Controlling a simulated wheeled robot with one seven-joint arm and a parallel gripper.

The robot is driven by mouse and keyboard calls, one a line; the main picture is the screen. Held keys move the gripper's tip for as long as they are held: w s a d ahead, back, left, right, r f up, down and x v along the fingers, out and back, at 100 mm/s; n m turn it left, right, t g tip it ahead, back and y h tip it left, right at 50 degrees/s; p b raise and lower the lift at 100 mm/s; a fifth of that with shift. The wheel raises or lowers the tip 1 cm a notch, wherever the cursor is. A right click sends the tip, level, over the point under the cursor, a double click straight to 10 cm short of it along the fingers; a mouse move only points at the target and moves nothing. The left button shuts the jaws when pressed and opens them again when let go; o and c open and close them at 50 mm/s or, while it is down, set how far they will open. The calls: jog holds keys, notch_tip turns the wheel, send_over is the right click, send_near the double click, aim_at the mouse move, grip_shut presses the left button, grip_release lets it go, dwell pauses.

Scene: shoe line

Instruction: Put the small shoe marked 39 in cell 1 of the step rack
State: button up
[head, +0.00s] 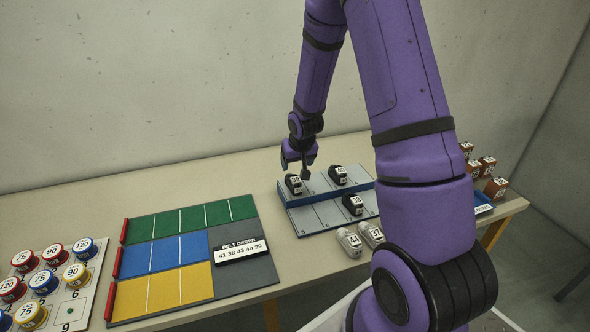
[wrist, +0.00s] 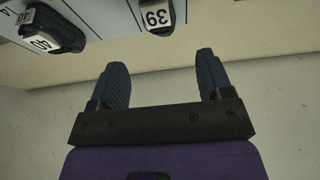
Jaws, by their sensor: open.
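The small black shoe marked 39 (head: 293,184) sits at the left end of the rear row of the grey-blue step rack (head: 315,217). In the wrist view its white 39 label (wrist: 156,17) shows at the top, with the shoe partly cut off. My gripper (head: 295,170) is open and empty, just behind and above this shoe. In the wrist view my gripper's two fingers (wrist: 163,78) are spread with nothing between them, apart from the shoe.
A black shoe marked 40 (head: 338,174) stands right of the 39 shoe, and another black shoe (head: 353,203) on the front row. Grey shoes marked 44 (head: 349,241) and 37 (head: 371,234) lie before the rack. A coloured mat (head: 180,253) lies left. My arm hides the rack's right side.

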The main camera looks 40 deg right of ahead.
jog(key=shift+v, duration=1)
jog(key=s+a+r, duration=0.3)
jog(key=s+r, duration=0.1)
jog(key=r, duration=0.3)
jog(key=s+a+r+n, duration=0.1)
jog(key=s+a+r, duration=0.15)
jog(key=r, duration=0.45)
jog(key=s+a+r, duration=0.2)
jog(key=s+r, duration=0.2)
jog(key=r, duration=0.3)
jog(key=s+a+r, duration=0.2)
jog(key=s+r, duration=0.1)
jog(key=s, duration=0.3)
jog(key=s+a+r+n, duration=0.1)
jog(key=s+a+r, duration=0.1)
jog(key=s, duration=0.5)
jog(key=s+a+r+n+t+y, duration=0.1)
jog(key=s+a+r, duration=0.1)
jog(key=s, duration=0.4)
jog(key=shift+s+a+r, duration=0.3)
jog(key=shift+a+r, duration=0.05)
jog(key=shift+r, duration=0.55)
